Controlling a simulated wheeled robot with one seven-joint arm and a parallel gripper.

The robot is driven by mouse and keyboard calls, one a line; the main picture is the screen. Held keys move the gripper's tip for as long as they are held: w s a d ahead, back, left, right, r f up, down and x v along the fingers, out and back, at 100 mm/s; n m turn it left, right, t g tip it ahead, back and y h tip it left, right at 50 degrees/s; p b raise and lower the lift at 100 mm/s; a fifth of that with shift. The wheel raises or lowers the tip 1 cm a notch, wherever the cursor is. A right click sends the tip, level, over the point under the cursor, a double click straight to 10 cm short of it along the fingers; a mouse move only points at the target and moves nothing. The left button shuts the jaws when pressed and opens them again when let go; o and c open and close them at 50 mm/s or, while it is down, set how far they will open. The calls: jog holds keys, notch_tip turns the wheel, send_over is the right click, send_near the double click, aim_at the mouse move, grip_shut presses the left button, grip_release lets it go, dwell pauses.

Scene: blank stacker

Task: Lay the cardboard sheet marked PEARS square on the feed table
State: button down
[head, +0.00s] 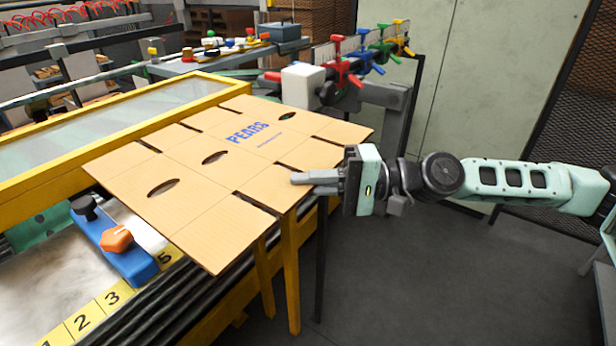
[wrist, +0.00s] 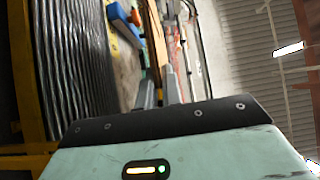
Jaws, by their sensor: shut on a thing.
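The cardboard sheet (head: 215,190) is flat and tan, with cut slots, oval holes and PEARS printed in blue. In the head view my gripper (head: 315,183) is at its right edge, shut on the sheet. The sheet overlies the yellow-framed machine and its near corner sticks out over the front rollers, turned at an angle to the feed table (head: 35,305). The wrist view shows the sheet edge-on (wrist: 158,40) between my fingers. I cannot tell whether the sheet touches the table, and it hides part of the table.
A blue stop block with an orange knob (head: 117,240) stands on the table left of the sheet, near a yellow numbered scale (head: 85,318). A yellow-framed clear guard (head: 110,120) lies behind. Coloured clamp handles (head: 345,70) stand beyond the sheet. Open floor (head: 430,280) lies at the right.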

notch_tip(320, 180, down, 8)
jog(key=b, duration=0.5)
jog(key=shift+a, duration=0.15)
jog(key=shift+w+a, duration=0.1)
jog(key=shift+w, duration=0.05)
dwell(0.3)
jog(key=w+a+f+b, duration=0.4)
jog(key=a, duration=0.1)
jog(key=shift+a, duration=0.15)
dwell(0.4)
jog(key=shift+w, duration=0.15)
jog(key=shift+f, duration=0.1)
